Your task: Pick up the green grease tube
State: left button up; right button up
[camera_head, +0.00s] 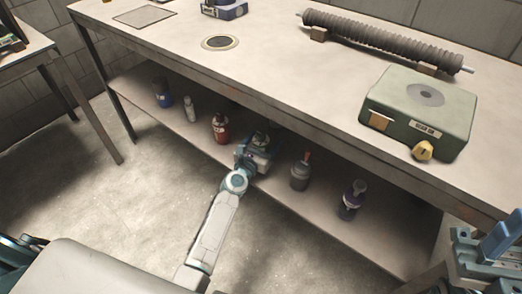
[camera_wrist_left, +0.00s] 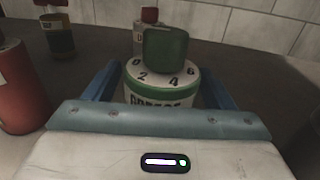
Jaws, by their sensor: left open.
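The green grease tube (camera_wrist_left: 160,82) is a white container with a green band, a dark green cap, printed numbers and "GREASE" lettering. It stands upright in the left wrist view, between the two blue fingers of my open left gripper (camera_wrist_left: 158,88). I cannot tell whether either finger touches it. In the head view my left gripper (camera_head: 254,156) reaches the lower shelf, and the tube's dark green top (camera_head: 262,137) shows just behind it; the rest is hidden. My right gripper (camera_head: 494,240) shows partly at the right edge, away from the shelf; its jaw state is unclear.
On the lower shelf (camera_head: 325,204), a red bottle (camera_head: 220,128) stands left of the tube and a grey bottle (camera_head: 300,173) right. A purple bottle (camera_head: 351,201) and blue bottle (camera_head: 162,93) stand farther out. The tabletop (camera_head: 290,80) overhangs the shelf.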

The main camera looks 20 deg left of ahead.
pick_arm(q)
jog(key=c, duration=1.1)
jog(key=shift+r, duration=0.1)
jog(key=shift+c, duration=0.2)
